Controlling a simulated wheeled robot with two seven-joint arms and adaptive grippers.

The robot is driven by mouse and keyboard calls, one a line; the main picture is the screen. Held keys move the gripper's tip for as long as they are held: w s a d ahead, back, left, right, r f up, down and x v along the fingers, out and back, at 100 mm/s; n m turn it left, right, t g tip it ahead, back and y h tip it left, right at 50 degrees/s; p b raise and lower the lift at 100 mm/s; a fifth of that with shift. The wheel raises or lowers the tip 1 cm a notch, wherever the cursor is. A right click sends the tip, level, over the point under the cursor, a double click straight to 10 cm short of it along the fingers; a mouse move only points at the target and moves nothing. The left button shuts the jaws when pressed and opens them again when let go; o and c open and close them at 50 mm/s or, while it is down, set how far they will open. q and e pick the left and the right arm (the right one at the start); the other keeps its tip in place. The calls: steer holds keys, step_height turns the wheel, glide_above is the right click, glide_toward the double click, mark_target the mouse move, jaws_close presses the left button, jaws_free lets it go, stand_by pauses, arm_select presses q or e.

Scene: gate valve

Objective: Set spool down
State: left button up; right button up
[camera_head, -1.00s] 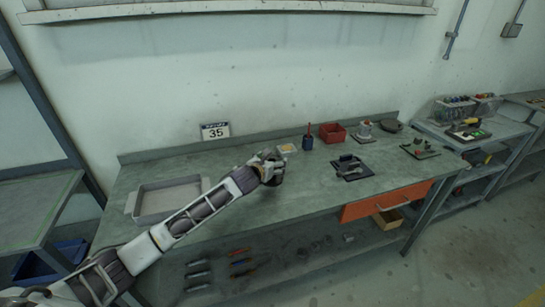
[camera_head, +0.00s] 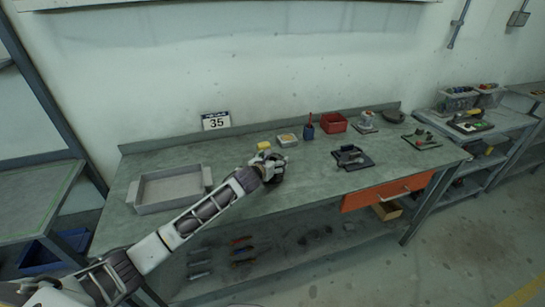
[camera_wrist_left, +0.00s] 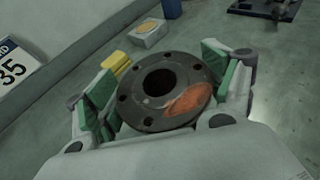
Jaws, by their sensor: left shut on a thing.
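The spool is a dark, round flanged metal piece with a central bore, bolt holes and an orange-brown patch. In the left wrist view the spool (camera_wrist_left: 138,106) sits between the green finger pads of my left gripper (camera_wrist_left: 165,86), flange face toward the camera. In the head view my left gripper (camera_head: 268,168) is shut on the spool over the middle of the workbench (camera_head: 225,155). The hand partly hides the spool there, and I cannot tell whether its underside touches the bench. My right gripper is not in view.
A grey tray (camera_head: 140,207) stands to the left. A yellow block (camera_head: 264,146) and a small box (camera_head: 287,140) lie just behind the gripper. A dark plate with a fixture (camera_head: 352,158) lies to the right. The bench front between tray and plate looks clear.

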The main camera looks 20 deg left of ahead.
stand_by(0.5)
arm_select(q)
steer(key=o, duration=1.9)
steer(key=shift+s+f, duration=0.1)
steer(key=shift+f, duration=0.15)
steer(key=shift+s+r, duration=0.15)
steer(key=shift+s, duration=0.1)
steer(key=shift+v, duration=5.7)
